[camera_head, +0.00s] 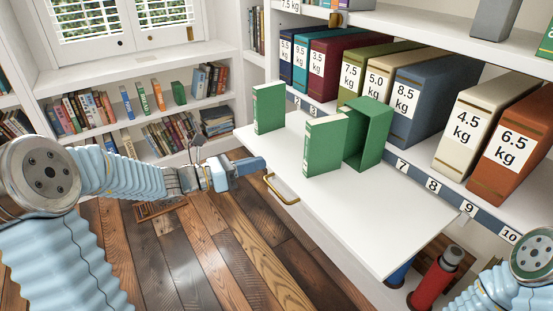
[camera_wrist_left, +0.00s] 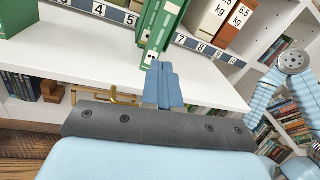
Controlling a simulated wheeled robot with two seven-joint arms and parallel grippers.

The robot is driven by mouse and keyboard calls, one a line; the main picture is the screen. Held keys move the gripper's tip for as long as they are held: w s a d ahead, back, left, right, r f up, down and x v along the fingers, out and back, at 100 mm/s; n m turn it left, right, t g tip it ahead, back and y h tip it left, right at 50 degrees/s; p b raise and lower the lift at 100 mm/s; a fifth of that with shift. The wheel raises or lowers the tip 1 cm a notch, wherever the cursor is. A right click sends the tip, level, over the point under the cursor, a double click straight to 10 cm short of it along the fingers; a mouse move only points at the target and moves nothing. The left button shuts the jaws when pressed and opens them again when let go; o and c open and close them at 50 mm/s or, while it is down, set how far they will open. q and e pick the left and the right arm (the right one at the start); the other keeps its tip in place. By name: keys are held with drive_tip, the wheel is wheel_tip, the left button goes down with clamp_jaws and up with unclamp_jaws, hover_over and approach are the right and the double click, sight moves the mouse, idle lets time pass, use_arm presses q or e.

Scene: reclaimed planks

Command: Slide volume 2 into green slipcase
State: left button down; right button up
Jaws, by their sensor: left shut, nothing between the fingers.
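A green slipcase (camera_head: 374,133) stands on the white pull-out shelf (camera_head: 400,225). A green book with a pale spine (camera_head: 311,150) stands upright just left of the slipcase, outside it. A second green book (camera_head: 269,108) stands apart, farther left. I cannot read which one is volume 2. My left gripper (camera_head: 258,164) is shut and empty at the shelf's front edge, left of the nearer book. In the left wrist view its closed blue fingers (camera_wrist_left: 165,82) point at a green book (camera_wrist_left: 164,30), with a gap between. My right gripper is out of view.
Big weight-labelled volumes, such as the blue one (camera_head: 424,95), line the shelf behind. A brass handle (camera_head: 280,190) sticks out from the pull-out's front. The pull-out's right part is clear. A red cylinder (camera_head: 435,278) stands below it.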

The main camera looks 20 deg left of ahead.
use_arm(q)
drive_tip(key=shift+v, duration=2.35)
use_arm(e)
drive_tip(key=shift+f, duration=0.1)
use_arm(q)
drive_tip(key=m+b, duration=0.8)
drive_tip(key=m, duration=0.9)
approach(306, 151)
drive_tip(key=shift+f, duration=0.25)
drive_tip(key=shift+w+d+r, duration=0.1)
drive_tip(key=shift+d, duration=0.05)
drive_tip(key=shift+m, duration=0.5)
drive_tip(key=p+x, duration=0.1)
drive_tip(key=x, duration=0.5)
drive_tip(key=shift+d+r, duration=0.1)
drive_tip(key=shift+r, duration=0.1)
drive_tip(key=shift+w, duration=0.1)
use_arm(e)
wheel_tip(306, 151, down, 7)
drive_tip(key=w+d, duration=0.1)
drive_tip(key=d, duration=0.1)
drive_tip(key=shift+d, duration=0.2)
